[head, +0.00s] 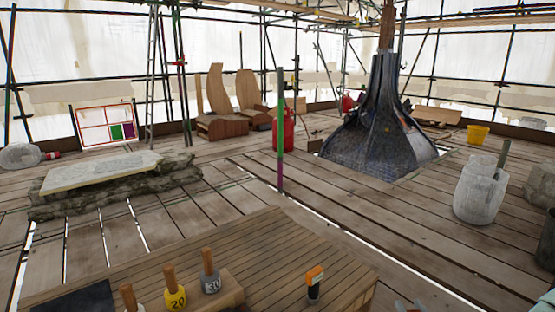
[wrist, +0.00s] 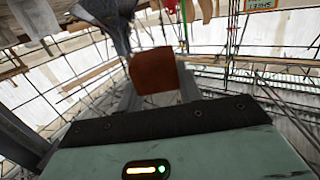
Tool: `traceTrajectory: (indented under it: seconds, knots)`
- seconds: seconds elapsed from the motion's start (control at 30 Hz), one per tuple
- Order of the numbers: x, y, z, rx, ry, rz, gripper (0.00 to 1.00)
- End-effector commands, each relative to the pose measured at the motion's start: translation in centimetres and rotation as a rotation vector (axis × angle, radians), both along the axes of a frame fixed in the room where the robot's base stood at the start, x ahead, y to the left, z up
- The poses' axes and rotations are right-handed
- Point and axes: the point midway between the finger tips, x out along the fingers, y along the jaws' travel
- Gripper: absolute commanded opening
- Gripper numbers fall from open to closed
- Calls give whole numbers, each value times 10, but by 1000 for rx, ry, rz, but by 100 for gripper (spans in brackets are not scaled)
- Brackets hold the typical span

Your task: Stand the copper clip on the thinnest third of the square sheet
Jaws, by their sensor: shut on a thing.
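My gripper (wrist: 157,92) is shut on a brown-orange, copper-coloured block-like piece in the wrist view, which I take to be the copper clip (wrist: 154,70). The clip sits between the two grey fingers, its broad face towards the camera. In the head view, grey tips at the bottom edge may be my gripper; the clip cannot be made out there. A dark flat sheet (head: 72,301) lies on the wooden table at the bottom left of the head view. It is cut off by the frame, and its thirds and their thickness cannot be told.
The slatted table (head: 200,258) carries a wooden block with several knobbed tools, including a yellow "20" (head: 175,296) and grey "30" (head: 211,282). An orange-and-black item (head: 314,283) stands to the right. The table's middle is clear.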

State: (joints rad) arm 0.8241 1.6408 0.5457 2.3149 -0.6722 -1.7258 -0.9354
Motion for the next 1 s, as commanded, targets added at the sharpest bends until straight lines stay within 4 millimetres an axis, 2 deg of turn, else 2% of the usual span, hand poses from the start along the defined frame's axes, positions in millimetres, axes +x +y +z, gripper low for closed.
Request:
traceTrajectory:
  seconds: [0.03,0.7,0.83,1.0]
  knots:
    - [-3,-1,24,2,2,-1,13]
    - [-40,3,176,8,-13,-5,13]
    - [-45,4,199,10,-20,-9,13]
    - [-49,6,216,10,-26,-11,13]
